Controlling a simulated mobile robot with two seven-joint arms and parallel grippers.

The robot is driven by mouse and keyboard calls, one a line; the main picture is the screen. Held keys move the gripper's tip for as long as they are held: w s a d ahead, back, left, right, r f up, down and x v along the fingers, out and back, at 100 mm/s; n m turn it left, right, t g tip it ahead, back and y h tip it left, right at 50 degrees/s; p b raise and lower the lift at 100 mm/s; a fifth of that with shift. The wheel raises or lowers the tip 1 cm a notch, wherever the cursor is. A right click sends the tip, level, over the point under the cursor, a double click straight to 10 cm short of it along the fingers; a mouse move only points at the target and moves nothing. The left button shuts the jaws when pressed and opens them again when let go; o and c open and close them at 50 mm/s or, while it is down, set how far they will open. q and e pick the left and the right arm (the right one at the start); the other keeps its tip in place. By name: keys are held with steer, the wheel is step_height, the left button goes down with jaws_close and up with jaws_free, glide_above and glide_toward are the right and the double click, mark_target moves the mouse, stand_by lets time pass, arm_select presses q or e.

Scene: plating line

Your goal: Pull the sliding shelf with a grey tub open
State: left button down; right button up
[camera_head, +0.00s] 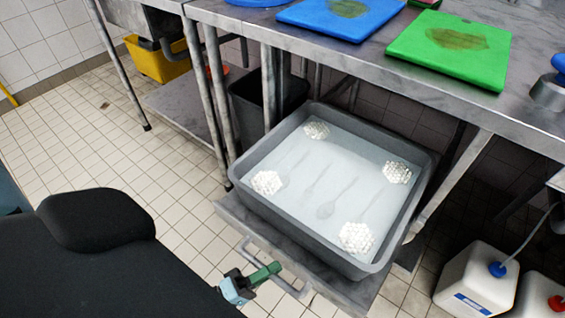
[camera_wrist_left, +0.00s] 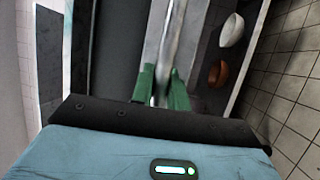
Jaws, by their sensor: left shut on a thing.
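The sliding shelf (camera_head: 231,212) is a grey metal board that sticks out from under the steel table. A grey tub (camera_head: 262,211) sits on it, holding pale liquid with spoon shapes and white bubbly clusters at its corners. A bent metal bar handle (camera_head: 294,291) is on the shelf's front edge. My left gripper (camera_head: 270,271), with green fingers, is shut on this handle. In the left wrist view the green fingers (camera_wrist_left: 161,88) close on the metal bar (camera_wrist_left: 168,45). My right gripper is in neither view.
The steel table (camera_head: 357,58) above carries a blue board (camera_head: 310,20) and a green board (camera_head: 430,58). White canisters (camera_head: 475,281) stand on the floor at right. A dark bin (camera_head: 250,112) and a yellow bucket (camera_head: 160,66) are behind.

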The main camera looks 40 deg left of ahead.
arm_select(q)
steer(key=shift+s, duration=1.2)
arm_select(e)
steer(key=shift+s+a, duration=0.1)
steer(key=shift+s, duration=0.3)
arm_select(q)
steer(key=c, duration=1.6)
jaws_free()
steer(key=shift+c, duration=0.2)
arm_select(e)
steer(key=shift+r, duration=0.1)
arm_select(q)
steer(key=v, duration=0.8)
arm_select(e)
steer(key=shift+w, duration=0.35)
arm_select(q)
steer(key=shift+w, duration=0.1)
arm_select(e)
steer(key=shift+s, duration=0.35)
